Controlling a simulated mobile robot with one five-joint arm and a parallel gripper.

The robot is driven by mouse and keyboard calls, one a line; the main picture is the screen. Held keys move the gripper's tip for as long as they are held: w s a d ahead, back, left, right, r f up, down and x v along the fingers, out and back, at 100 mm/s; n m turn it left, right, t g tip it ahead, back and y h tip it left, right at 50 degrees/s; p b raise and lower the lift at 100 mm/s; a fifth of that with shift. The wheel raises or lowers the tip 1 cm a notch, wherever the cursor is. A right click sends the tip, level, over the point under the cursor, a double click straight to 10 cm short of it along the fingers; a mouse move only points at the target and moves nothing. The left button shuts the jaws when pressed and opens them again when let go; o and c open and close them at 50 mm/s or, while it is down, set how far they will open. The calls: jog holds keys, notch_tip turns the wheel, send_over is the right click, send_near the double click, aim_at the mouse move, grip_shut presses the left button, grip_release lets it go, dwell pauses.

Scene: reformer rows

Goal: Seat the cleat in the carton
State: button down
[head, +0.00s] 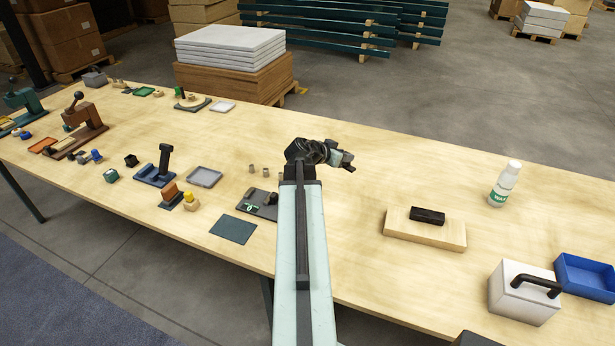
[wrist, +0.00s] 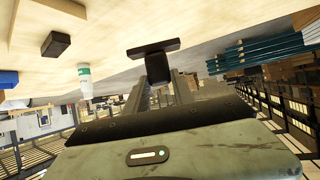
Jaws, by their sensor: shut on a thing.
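My gripper (head: 341,158) is raised above the middle of the table, pointing right. In the wrist view my gripper (wrist: 161,88) is shut on a dark T-shaped piece, apparently the cleat (wrist: 153,47), with its stem between the fingers and its crossbar beyond the tips. In the head view the piece is too small to make out clearly. No single thing on the table is plainly the carton. A white box with a black handle (head: 515,296) and a blue open tray (head: 588,277) stand at the right end.
A black block (head: 428,215) lies on a pale wooden board (head: 405,231) right of my arm. A white bottle with a green label (head: 505,184) stands behind it. Small fixtures, including a black-handled blue stand (head: 160,172), crowd the left side.

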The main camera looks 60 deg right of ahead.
jog(key=w+a+f+n+t+b, duration=0.2)
jog(key=w+f+n+t+b, duration=0.5)
jog(key=w+f+b, duration=0.3)
notch_tip(320, 180, down, 3)
jog(key=shift+a+r+t+b, duration=0.15)
jog(key=shift+t+b, duration=0.25)
jog(key=shift+b, duration=0.85)
